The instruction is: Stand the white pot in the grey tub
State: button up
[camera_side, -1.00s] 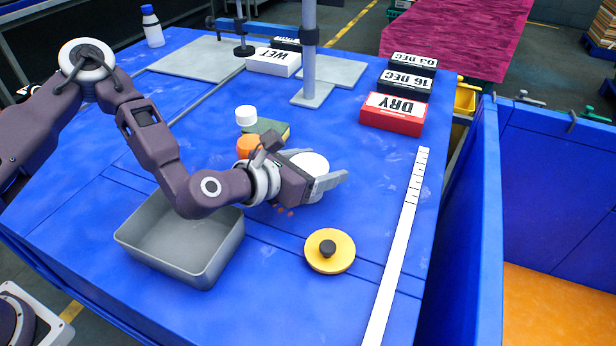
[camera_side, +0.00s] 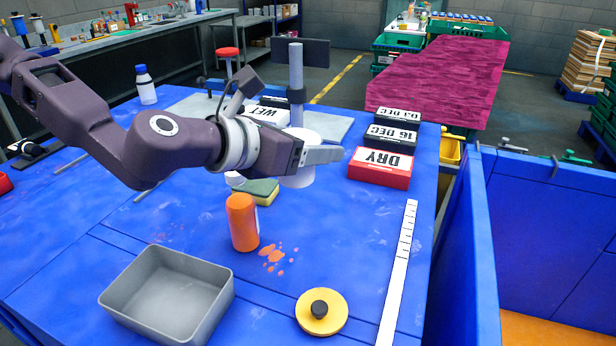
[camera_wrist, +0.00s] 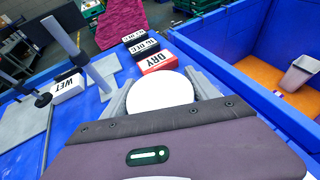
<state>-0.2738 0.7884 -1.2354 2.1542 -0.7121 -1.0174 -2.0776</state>
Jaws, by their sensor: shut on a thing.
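The white pot (camera_side: 301,168) is held upright between the fingers of my gripper (camera_side: 318,156), lifted above the blue table. Its round white top (camera_wrist: 160,90) shows between the two fingers in the wrist view. My gripper is shut on it, and the finger on the near side hides part of its wall. The grey tub (camera_side: 150,300) stands empty at the front left of the table, below and to the left of my gripper. It is not in the wrist view.
An orange bottle (camera_side: 242,222) stands between pot and tub, beside orange spots (camera_side: 272,255). A sponge (camera_side: 258,192) lies behind it. A yellow lid (camera_side: 321,311) lies right of the tub. A red DRY block (camera_side: 381,168) and a metal post (camera_side: 296,80) stand farther back.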

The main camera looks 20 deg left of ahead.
jog(key=shift+r, duration=0.65)
jog(key=shift+s+d+f+m+h, duration=0.1)
jog(key=shift+s+f+m+h, duration=0.05)
jog(key=shift+f+m+h, duration=0.15)
jog(key=s+a+f+m+g+h, duration=0.1)
jog(key=s+a+m+g+h, duration=0.2)
jog(key=s, duration=0.4)
jog(key=s+a+f+m+g+h, duration=0.1)
jog(key=s+a+m+g+h, duration=0.1)
jog(key=s+m+g, duration=0.4)
jog(key=s+a+f+m+g+h, duration=0.1)
jog(key=s+a+m+g+h, duration=0.15)
jog(key=s, duration=0.45)
jog(key=shift+m+g+h, duration=0.25)
jog(key=shift+m+g, duration=0.1)
jog(key=shift+m, duration=0.2)
jog(key=f, duration=0.6)
jog(key=s+f, duration=0.1)
jog(key=f, duration=0.3)
jog(key=shift+a, duration=0.2)
jog(key=shift+f, duration=0.4)
jog(key=shift+f, duration=0.1)
jog(key=shift+s+f, duration=0.1)
jog(key=shift+f, duration=0.45)
jog(key=o, duration=1.5)
